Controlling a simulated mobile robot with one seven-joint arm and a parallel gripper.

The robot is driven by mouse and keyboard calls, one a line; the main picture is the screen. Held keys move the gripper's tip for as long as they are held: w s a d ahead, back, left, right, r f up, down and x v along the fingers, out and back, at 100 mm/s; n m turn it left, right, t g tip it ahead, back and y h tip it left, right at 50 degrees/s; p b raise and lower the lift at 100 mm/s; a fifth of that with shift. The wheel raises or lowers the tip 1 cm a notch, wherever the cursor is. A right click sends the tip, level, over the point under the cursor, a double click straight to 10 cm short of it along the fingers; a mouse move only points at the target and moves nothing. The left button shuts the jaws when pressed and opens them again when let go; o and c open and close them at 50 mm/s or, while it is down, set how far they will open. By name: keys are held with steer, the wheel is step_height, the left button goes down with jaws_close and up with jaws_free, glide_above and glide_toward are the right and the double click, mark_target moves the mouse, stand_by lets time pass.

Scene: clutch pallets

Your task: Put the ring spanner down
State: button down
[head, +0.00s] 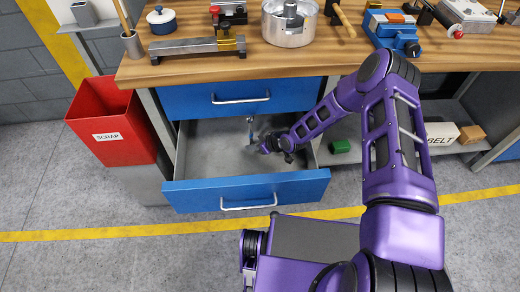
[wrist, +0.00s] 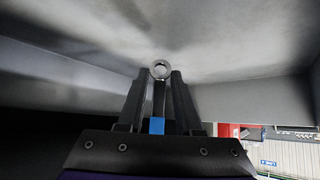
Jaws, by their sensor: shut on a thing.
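My gripper (head: 262,146) is inside the open lower drawer (head: 247,194), in its right half. In the wrist view my gripper (wrist: 160,78) is shut on the ring spanner (wrist: 160,69). The spanner's bright ring end shows just past the fingertips, and its dark shank with a blue band runs back between the fingers. In the head view a thin part of the spanner (head: 251,128) stands out above the drawer's grey floor. I cannot tell whether it touches the floor.
The drawer floor around my gripper looks bare. The shut upper drawer (head: 240,97) and the wooden bench top (head: 350,52) lie behind and above. A red scrap bin (head: 108,125) stands left of the drawer. A green object (head: 340,146) lies on the shelf at right.

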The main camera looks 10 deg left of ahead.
mark_target(260, 155)
steer(key=shift+w+d, duration=0.25)
steer(key=shift+d, duration=0.7)
steer(key=shift+d+f, duration=0.2)
steer(key=shift+f, duration=0.1)
steer(key=shift+f+b, duration=0.35)
steer(key=shift+f, duration=1.1)
steer(key=shift+f, duration=0.2)
steer(key=c, duration=0.6)
jaws_free()
steer(key=shift+r, duration=0.1)
